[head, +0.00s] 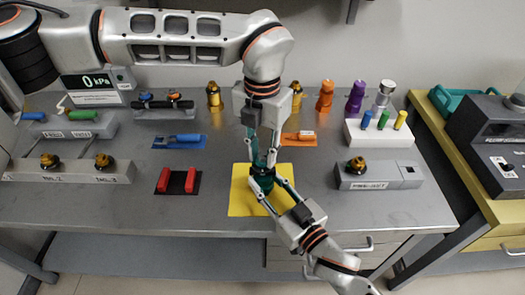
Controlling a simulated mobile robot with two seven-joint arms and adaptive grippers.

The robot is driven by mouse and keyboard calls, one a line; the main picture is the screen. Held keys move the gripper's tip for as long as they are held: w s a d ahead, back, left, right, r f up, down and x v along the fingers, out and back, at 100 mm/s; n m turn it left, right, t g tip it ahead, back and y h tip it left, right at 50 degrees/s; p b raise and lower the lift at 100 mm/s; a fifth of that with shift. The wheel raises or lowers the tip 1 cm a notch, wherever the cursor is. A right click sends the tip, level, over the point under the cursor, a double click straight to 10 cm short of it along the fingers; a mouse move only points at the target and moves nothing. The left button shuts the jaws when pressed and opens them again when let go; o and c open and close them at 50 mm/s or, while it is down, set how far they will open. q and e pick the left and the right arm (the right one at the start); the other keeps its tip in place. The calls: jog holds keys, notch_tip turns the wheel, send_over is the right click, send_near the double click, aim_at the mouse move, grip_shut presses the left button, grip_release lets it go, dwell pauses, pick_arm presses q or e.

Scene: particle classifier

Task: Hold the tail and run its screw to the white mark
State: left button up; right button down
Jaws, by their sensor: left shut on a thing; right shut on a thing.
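A small dark green part (263,172), which I take for the tail, is over the yellow mat (241,205) at the middle of the table. My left gripper (262,157) reaches down from above and is shut at its upper end. My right gripper (264,180) comes from the lower right and is shut on the same part lower down. The fingers hide much of it. I cannot make out its screw or a white mark at this size.
A grey block with brass-topped fittings (70,172) stands at left, another grey block (379,175) at right. A red-jawed holder (177,181) sits left of the mat. Blue (180,141) and orange (299,139) pieces lie behind. Bottles (326,96) line the back. The front edge is clear.

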aim_at(262, 155)
pick_arm(q)
jog(key=m, duration=0.6)
jog(key=shift+w+r, duration=0.1)
pick_arm(e)
jog(key=shift+d, duration=0.1)
pick_arm(q)
jog(key=m, duration=0.5)
jog(key=shift+m, duration=0.3)
pick_arm(e)
jog(key=shift+f, duration=0.15)
pick_arm(q)
jog(key=shift+r, duration=0.1)
pick_arm(e)
jog(key=shift+f, duration=0.1)
pick_arm(q)
jog(key=o, duration=1.1)
notch_tip(262, 155, up, 12)
pick_arm(e)
jog(key=c, duration=1.4)
grip_release()
jog(key=shift+r, duration=0.2)
